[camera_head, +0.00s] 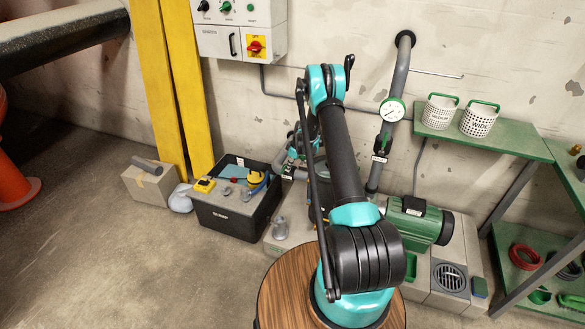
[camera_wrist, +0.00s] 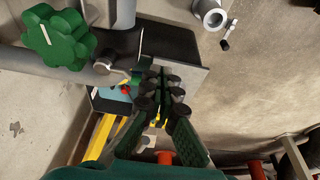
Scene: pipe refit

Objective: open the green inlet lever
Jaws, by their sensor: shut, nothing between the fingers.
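A green lobed handwheel (camera_wrist: 57,37) with a white stripe sits on a grey pipe (camera_wrist: 40,68) at the upper left of the wrist view. A small curved green piece (camera_wrist: 139,72) shows just left of my fingertips; I cannot tell whether it is the inlet lever or whether they touch it. My gripper (camera_wrist: 161,80) is shut and empty, pointing up the wrist picture over a dark-topped grey block. In the head view my arm hides most of the inlet pipework, left of the green pump (camera_head: 418,222).
A black crate (camera_head: 238,222) of tools stands left. A control box (camera_head: 240,28) hangs above. A green shelf (camera_head: 490,140) holds two baskets. Floor at front left is clear.

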